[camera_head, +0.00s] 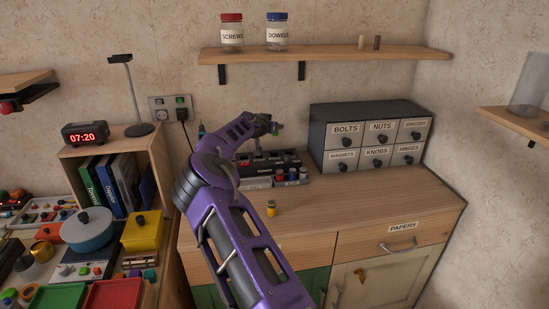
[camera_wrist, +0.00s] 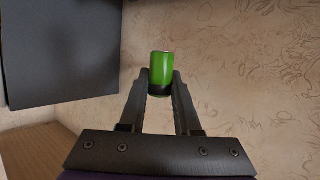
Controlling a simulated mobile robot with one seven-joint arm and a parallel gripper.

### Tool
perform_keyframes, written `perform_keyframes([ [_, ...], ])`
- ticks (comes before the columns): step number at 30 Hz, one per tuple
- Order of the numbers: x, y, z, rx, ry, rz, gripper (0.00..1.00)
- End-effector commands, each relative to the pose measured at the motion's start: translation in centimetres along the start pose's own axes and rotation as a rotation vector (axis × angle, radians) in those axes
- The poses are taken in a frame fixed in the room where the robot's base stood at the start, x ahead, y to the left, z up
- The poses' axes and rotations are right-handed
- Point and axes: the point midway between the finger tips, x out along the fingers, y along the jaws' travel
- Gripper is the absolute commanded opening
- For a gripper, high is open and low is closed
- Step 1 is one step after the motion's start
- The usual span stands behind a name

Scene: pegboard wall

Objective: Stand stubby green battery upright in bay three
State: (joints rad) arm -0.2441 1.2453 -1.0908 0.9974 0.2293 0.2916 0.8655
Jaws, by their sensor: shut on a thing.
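My gripper (camera_wrist: 161,95) is shut on a stubby green battery (camera_wrist: 162,66) with a black band at its lower end in the wrist view. The battery sticks out beyond the fingertips, with the wall behind it. In the head view my gripper (camera_head: 271,127) is raised above the cabinet top, over a dark battery holder (camera_head: 262,170). The battery is very small there. The holder has several bays along its front, with a few batteries (camera_head: 292,174) standing at its right side. My arm hides its left part, and the bay numbers are too small to read.
A drawer unit (camera_head: 362,138) with labelled drawers stands right of the holder. A shelf (camera_head: 330,54) with jars hangs above. The cabinet top (camera_head: 360,200) is clear at front right.

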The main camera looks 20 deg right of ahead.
Motion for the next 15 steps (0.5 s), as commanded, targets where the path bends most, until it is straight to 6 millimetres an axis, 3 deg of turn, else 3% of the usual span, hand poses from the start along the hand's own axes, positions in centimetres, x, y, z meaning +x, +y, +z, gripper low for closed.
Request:
perform_keyframes([
  [6,1.6,-0.1,3.9,-0.005,-0.002,0.001,0.00],
  [15,2.6,-0.1,6.5,-0.002,-0.001,-0.001,0.00],
])
